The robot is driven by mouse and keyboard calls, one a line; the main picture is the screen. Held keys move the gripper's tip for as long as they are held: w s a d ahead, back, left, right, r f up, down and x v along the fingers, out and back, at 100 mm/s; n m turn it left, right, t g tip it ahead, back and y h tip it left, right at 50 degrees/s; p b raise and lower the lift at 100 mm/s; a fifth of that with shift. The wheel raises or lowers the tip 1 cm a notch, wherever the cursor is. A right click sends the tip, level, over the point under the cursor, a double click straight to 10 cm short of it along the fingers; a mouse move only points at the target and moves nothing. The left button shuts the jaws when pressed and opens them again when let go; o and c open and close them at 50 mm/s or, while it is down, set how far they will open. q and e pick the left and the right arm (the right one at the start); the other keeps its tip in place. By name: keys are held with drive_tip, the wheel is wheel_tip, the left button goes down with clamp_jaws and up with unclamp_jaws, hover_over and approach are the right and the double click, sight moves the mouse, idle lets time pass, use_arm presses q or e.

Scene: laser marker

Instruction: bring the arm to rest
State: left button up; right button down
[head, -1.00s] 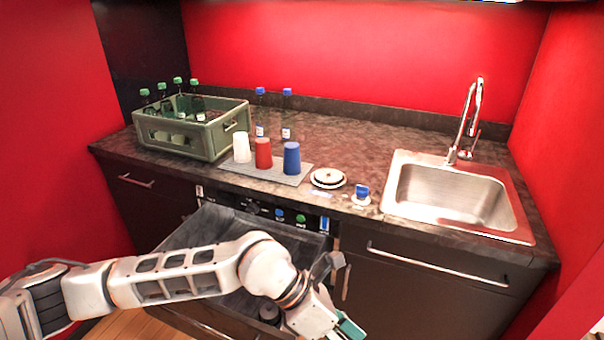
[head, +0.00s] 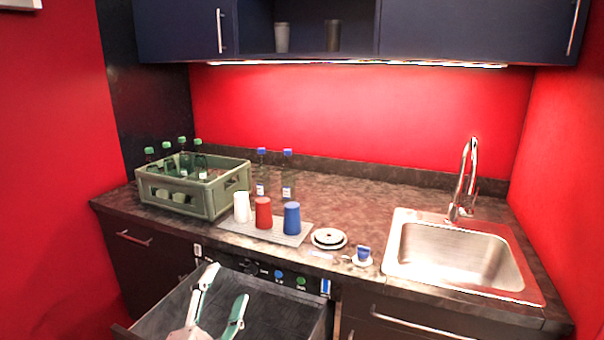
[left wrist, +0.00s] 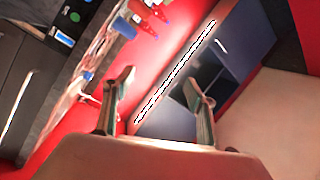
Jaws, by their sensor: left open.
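My left gripper (head: 226,285) shows at the bottom of the head view, in front of the counter and over the open drawer-like front (head: 275,318). Its two fingers point upward, stand apart and hold nothing. Most of the left arm is below the picture. In the left wrist view the open fingers (left wrist: 158,78) have a clear gap between them, with the red wall and blue cabinet far behind. My right gripper is in no view.
A green bottle crate (head: 215,197), blue-capped bottles (head: 287,180) and a mat with white, red (head: 263,213) and blue cups stand on the counter. Plates (head: 328,239), a small blue cup (head: 363,254) and a sink (head: 455,255) are to the right. Blue cabinets (head: 470,30) hang above.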

use_arm(q)
drive_tip(key=s+a+f+n+g+y, duration=0.4)
drive_tip(key=s+a+f+g+y, duration=0.15)
drive_tip(key=a+f, duration=0.7)
drive_tip(key=s+a+f+n+g+y, duration=0.1)
drive_tip(key=s+a+f+g, duration=0.2)
drive_tip(key=s+a+f, duration=0.4)
drive_tip(key=s+a+f+n+g, duration=0.1)
drive_tip(key=s+a+f+g, duration=0.15)
drive_tip(key=s+f, duration=0.4)
drive_tip(key=d+f+n+t+h+b, duration=0.2)
drive_tip(key=d+f+h+b, duration=0.4)
drive_tip(key=d+f, duration=1)
wheel_tip(320, 180, down, 3)
drive_tip(key=shift+s+d+f+n+t+h, duration=0.1)
drive_tip(key=shift+s+d+n+t+h, duration=0.2)
drive_tip(key=shift+n+h, duration=0.3)
